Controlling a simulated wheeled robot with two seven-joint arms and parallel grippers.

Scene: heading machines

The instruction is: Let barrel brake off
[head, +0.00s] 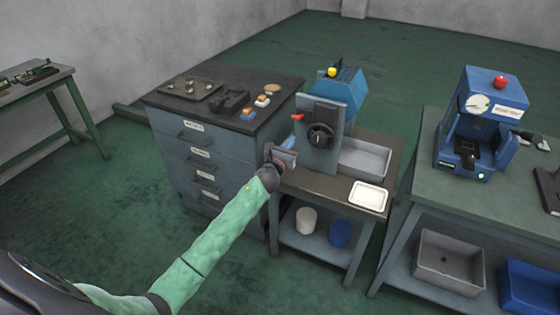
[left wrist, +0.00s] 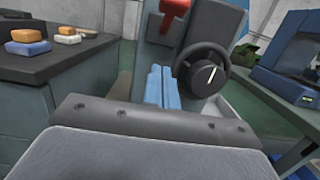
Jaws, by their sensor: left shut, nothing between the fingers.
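A grey upright panel (head: 315,160) stands on a small table in the middle of the head view. It carries a red lever (head: 297,117) on its left edge and a black handwheel (head: 320,136) with a white mark. My left gripper (head: 291,142) is shut and empty, just left of the panel and below the red lever. In the left wrist view its light blue fingers (left wrist: 164,88) point up between the red lever (left wrist: 175,14) above and the handwheel (left wrist: 203,68) at the right. Contact with the lever does not show. My right gripper is not in view.
A dark-topped drawer cabinet (head: 205,168) stands close at the left, bearing a tray (head: 192,88) and small blocks. A white tray (head: 368,196) and a grey bin (head: 364,159) lie right of the panel. A blue press (head: 480,122) stands on the right bench.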

